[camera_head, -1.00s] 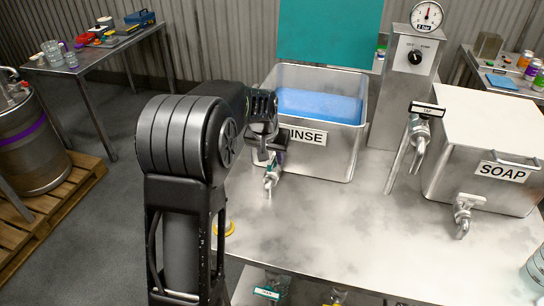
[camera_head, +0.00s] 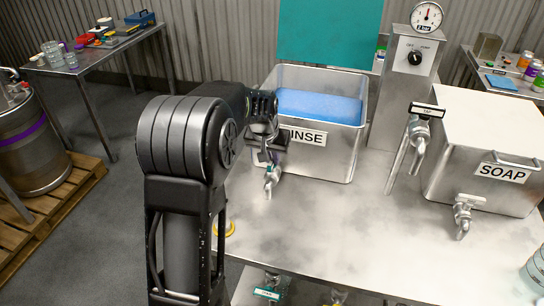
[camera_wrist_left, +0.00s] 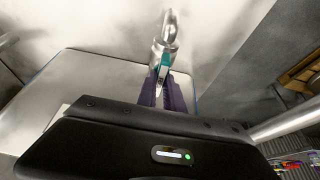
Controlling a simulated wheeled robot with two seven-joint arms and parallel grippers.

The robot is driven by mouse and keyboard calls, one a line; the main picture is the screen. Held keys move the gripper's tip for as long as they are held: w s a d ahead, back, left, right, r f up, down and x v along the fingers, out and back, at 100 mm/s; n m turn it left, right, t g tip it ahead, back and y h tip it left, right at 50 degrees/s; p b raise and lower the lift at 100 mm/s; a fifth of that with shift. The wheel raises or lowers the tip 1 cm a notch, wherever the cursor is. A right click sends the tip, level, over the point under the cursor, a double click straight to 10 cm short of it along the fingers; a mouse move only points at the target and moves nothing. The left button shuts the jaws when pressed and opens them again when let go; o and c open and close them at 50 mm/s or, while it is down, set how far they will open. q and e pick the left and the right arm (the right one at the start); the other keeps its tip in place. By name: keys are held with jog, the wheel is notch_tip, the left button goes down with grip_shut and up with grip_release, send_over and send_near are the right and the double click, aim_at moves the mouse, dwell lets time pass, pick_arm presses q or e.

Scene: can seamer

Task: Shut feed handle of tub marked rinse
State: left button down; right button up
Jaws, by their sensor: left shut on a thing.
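The rinse tub (camera_head: 335,158) is a steel box of blue liquid, labelled RINSE, in the middle of the head view. Its tap (camera_head: 271,180) sticks out at the lower left front, spout down. My left gripper (camera_head: 267,155) is at this tap, just above the spout. In the left wrist view the purple fingers (camera_wrist_left: 162,92) are closed together at the metal tap (camera_wrist_left: 167,38), shut on its feed handle. The fingers mostly hide the handle, so its exact angle is unclear. My right gripper is not in view.
The soap tub (camera_head: 500,150) with its own tap (camera_head: 463,212) stands at the right. A post with a gauge (camera_head: 427,16) and another tap (camera_head: 418,140) stands between the tubs. The steel counter (camera_head: 340,225) is clear in front. More taps (camera_head: 268,290) sit below its front edge.

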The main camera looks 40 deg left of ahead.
pick_arm(q)
jog(key=m+b, duration=0.2)
jog(key=b, duration=0.1)
jog(key=shift+a+f+h, duration=0.15)
jog(key=shift+a+h, duration=0.05)
jog(key=shift+h, duration=0.2)
jog(key=m+h+b, duration=0.1)
jog(key=m+b, duration=0.1)
jog(key=shift+a+m, duration=0.1)
jog(key=shift+m, duration=0.2)
jog(key=shift+m+h+b, duration=0.3)
jog(key=shift+m+b, duration=0.1)
jog(key=shift+m, duration=0.4)
jog(key=shift+r+m+h, duration=0.2)
jog(key=shift+m+h, duration=0.2)
jog(key=shift+m, duration=0.9)
jog(key=c, duration=1.5)
grip_release()
